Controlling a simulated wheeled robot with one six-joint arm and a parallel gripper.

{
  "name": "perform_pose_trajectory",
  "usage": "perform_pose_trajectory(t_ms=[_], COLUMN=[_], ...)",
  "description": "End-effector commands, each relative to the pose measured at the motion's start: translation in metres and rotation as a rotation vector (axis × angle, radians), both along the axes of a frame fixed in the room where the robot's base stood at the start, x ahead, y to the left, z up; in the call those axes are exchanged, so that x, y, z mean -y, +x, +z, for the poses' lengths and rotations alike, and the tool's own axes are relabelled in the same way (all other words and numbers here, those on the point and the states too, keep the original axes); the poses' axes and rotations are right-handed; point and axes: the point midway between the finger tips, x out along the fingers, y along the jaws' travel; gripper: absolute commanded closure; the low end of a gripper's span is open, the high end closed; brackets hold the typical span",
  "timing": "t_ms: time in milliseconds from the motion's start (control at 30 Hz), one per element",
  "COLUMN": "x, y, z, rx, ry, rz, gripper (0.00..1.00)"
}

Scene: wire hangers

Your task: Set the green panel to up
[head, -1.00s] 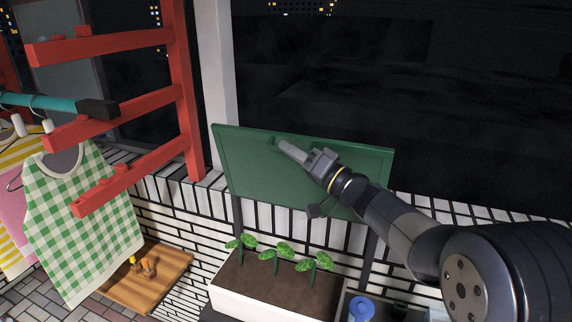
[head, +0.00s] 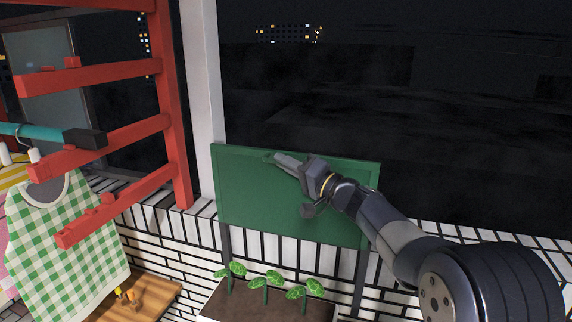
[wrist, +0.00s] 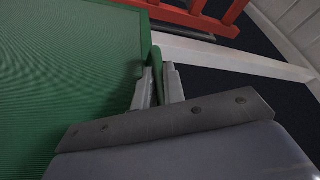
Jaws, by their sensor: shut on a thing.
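The green panel (head: 245,190) stands nearly upright on dark legs against the white brick parapet, below the dark window opening. My gripper (head: 280,159) reaches in from the right and meets the panel's top edge left of its middle. The exact contact at the fingertips is small and partly hidden. My gripper and forearm cover part of the panel's right side.
A planter (head: 235,300) with several green seedlings stands below the panel. A red rack (head: 172,110) with projecting bars is at the left. A green checked garment (head: 65,235) hangs there, with a wooden board (head: 150,290) below. The space above the panel is clear.

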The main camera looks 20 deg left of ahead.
Motion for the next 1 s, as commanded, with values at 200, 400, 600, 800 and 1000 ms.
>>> perform_pose_trajectory(t_ms=[200,400,600,800,1000], x=[0.002,0.001,0.006,0.038,0.077], y=[0.002,0.001,0.000,-0.006,-0.015], z=[0.006,0.004,0.002,-0.008,-0.016], rx=[0.007,0.005,0.004,0.004,0.005], ry=[0.007,0.005,0.005,0.004,0.005], rz=[-0.008,-0.005,-0.006,-0.009,-0.009], gripper=[0.74,0.67,0.67,0.67,0.67])
